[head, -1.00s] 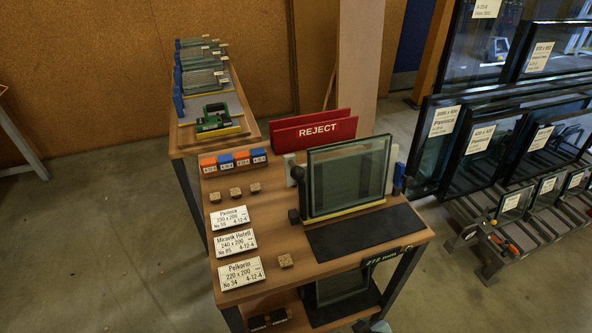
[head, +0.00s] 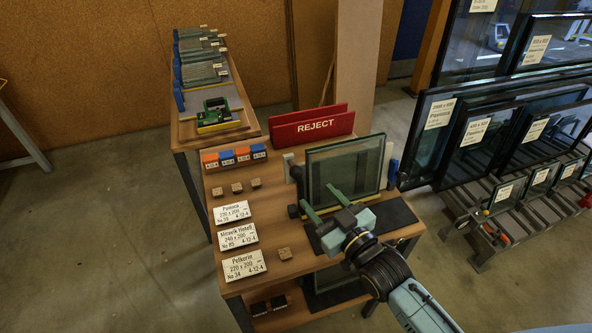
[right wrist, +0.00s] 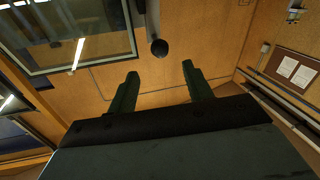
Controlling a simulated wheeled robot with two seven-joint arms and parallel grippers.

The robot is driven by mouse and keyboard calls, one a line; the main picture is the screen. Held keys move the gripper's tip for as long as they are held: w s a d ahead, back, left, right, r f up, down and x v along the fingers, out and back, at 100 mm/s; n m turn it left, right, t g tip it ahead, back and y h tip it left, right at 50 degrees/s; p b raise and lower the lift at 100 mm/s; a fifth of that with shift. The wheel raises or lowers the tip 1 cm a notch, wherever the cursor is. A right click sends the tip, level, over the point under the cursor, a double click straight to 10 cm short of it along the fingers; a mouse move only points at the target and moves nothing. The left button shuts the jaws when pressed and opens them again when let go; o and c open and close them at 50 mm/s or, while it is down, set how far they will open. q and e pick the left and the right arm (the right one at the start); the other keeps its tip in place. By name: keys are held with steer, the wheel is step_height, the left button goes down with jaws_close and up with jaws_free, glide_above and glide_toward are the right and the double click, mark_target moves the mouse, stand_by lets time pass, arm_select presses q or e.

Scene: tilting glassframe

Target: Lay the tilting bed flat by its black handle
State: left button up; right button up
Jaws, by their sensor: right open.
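The tilting bed stands raised near upright on the bench, with a glass unit (head: 345,172) on it and a yellow strip along its lower edge. My left gripper is not in view.
A red REJECT rack (head: 312,127) stands behind the bed. White label cards (head: 244,265), small wooden blocks (head: 284,253) and orange and blue blocks (head: 242,154) lie left on the bench. A black mat (head: 395,215) lies in front. Glass racks (head: 470,135) stand at the right.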

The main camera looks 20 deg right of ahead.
mark_target(300, 177)
steer(key=x, duration=1)
steer(key=shift+w+a, duration=0.1)
steer(key=shift+w, duration=0.1)
steer(key=shift+c, duration=0.3)
jaws_close()
